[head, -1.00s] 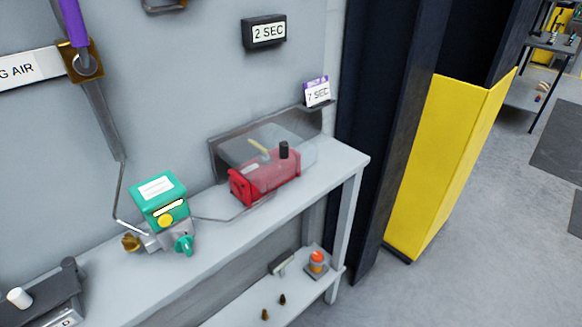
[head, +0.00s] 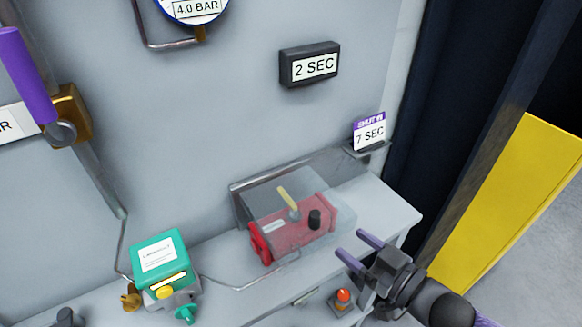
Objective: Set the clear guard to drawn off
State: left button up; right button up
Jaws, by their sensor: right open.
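The clear guard (head: 262,200) is a see-through box on the bench against the wall. It stands over the red actuator (head: 293,240), which has a yellow pointer on top and a black knob. My right gripper (head: 357,250) is at the lower right, open and empty, with its two purple fingers pointing left toward the guard's right end. In the picture a gap shows between the fingers and the guard. My left gripper is not in view.
A green box (head: 160,259) with a yellow button and a teal knob stands left of the guard. A purple-handled valve (head: 24,75) is on the wall pipe. A "2 SEC" display (head: 309,64) and a "7 SEC" card (head: 370,133) are above. A yellow panel (head: 510,210) is at right.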

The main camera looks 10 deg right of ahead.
aim_at(306, 220)
jog(key=shift+n+y, duration=0.4)
jog(key=shift+y, duration=0.3)
jog(key=w+a, duration=0.2)
jog(key=w+a+r+b, duration=0.1)
jog(key=w+a, duration=0.1)
jog(key=w, duration=0.1)
jog(key=w+a+r, duration=0.1)
jog(key=w+a, duration=0.1)
jog(key=a, duration=0.1)
jog(key=shift+w+a+r, duration=0.1)
jog(key=shift+w+r, duration=0.15)
jog(key=shift+w, duration=0.15)
grip_shut()
